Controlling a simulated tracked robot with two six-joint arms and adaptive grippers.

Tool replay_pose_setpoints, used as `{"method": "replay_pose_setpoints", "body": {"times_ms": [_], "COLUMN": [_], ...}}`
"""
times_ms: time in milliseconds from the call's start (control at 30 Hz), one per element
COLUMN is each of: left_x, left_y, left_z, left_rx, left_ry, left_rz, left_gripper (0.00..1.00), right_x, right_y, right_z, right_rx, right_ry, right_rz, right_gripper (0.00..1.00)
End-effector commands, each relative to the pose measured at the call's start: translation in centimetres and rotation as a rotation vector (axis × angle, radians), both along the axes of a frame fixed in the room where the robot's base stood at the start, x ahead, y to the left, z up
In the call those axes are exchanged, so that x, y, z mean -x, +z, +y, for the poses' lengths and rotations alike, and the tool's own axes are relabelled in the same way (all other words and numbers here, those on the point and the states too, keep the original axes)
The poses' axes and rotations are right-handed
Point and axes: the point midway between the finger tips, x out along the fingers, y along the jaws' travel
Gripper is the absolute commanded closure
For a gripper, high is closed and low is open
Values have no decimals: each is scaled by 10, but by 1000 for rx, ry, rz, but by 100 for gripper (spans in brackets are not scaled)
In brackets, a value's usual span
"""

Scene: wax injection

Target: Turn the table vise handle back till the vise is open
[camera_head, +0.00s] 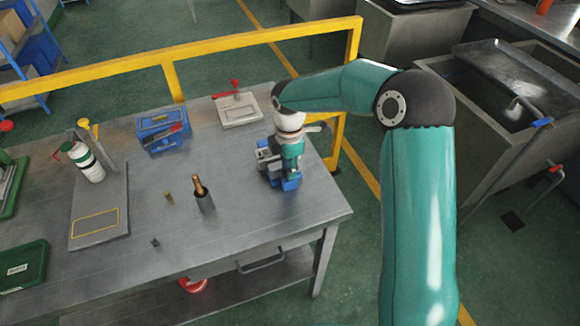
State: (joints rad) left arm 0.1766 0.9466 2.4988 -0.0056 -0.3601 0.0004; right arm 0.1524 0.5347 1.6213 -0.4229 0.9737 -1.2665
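The table vise (268,158), with grey jaws and a blue base, stands near the right end of the steel table. My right arm reaches over from the right, and its wrist and gripper (292,146) are right at the vise, covering much of its right side. The fingers are too small and too much hidden to tell whether they are open or shut, or whether they touch the handle. The vise handle cannot be made out, and the jaw gap is unclear. My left gripper is not in view.
On the steel table (240,215) stand a blue toolbox (162,131), a white plate with a red-handled clamp (238,108), a dark holder with a wooden handle (204,198), a white bottle (88,165) and a green tray (22,267). A yellow rail (270,34) runs behind.

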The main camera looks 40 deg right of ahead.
Motion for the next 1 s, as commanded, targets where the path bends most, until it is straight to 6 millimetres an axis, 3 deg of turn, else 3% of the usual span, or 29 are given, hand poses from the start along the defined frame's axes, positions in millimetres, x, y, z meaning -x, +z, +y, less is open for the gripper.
{"method": "replay_pose_setpoints", "body": {"times_ms": [533,1000], "left_x": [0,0], "left_y": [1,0], "left_z": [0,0], "left_rx": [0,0], "left_ry": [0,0], "left_rz": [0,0], "left_gripper": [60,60], "right_x": [-1,-1], "right_y": [5,66], "right_z": [0,0], "right_rx": [0,1], "right_ry": [-2,-2], "right_rz": [-2,-5], "right_gripper": [58,58]}}
